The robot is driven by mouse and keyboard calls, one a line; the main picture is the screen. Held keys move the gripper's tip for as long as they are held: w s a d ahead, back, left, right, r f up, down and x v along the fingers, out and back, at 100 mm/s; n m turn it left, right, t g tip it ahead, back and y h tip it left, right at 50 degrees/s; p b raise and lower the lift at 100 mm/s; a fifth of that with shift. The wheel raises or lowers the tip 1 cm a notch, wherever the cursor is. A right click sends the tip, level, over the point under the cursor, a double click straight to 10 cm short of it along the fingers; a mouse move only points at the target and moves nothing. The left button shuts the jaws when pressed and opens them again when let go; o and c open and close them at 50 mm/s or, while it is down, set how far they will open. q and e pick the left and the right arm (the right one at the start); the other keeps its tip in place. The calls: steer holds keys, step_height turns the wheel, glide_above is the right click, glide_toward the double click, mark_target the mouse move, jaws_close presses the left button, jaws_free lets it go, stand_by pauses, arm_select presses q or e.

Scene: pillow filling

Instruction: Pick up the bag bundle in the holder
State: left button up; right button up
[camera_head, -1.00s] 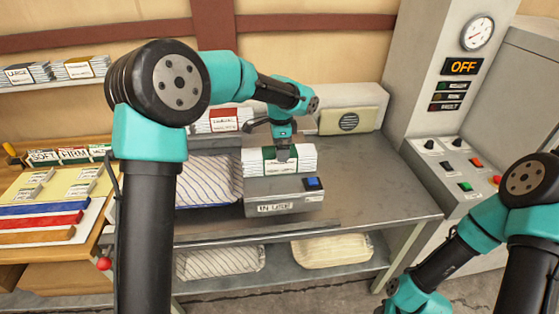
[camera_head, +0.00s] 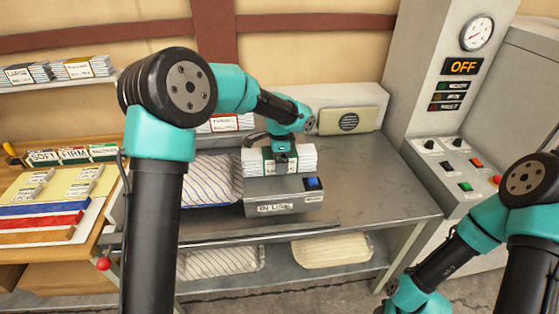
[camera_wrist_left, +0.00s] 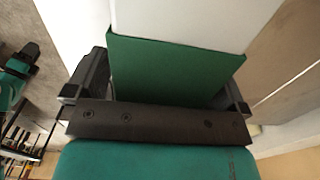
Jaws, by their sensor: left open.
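The bag bundle (camera_head: 307,158) is a white stack with a green band, sitting in the grey holder (camera_head: 290,190) labelled "IN USE" with a blue button. My left gripper (camera_head: 281,165) is over the bundle, pointing down at its green band. In the left wrist view the green band (camera_wrist_left: 170,72) lies between the two open fingers (camera_wrist_left: 158,92), with white on its far side. I cannot tell whether the fingers touch it. My right arm shows at the lower right of the head view, but its gripper is out of frame.
A striped pillow (camera_head: 212,180) lies on the workbench (camera_head: 375,190) left of the holder. Another bundle (camera_head: 225,123) stands behind. The control panel (camera_head: 465,165) reads "OFF". The bench's right part is clear.

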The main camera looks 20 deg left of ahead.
arm_select(q)
steer(key=c, duration=1.3)
steer(key=shift+r, duration=0.2)
steer(key=shift+r, duration=1.4)
steer(key=shift+s+r, duration=0.15)
steer(key=shift+r, duration=0.1)
steer(key=s+d, duration=0.1)
steer(key=s, duration=0.4)
steer(key=s+d+r, duration=0.1)
steer(key=s+d, duration=0.1)
steer(key=s, duration=0.3)
steer(key=s+d, duration=0.1)
steer(key=s, duration=0.4)
steer(key=shift+d+r, duration=0.15)
steer(key=shift+d, duration=0.05)
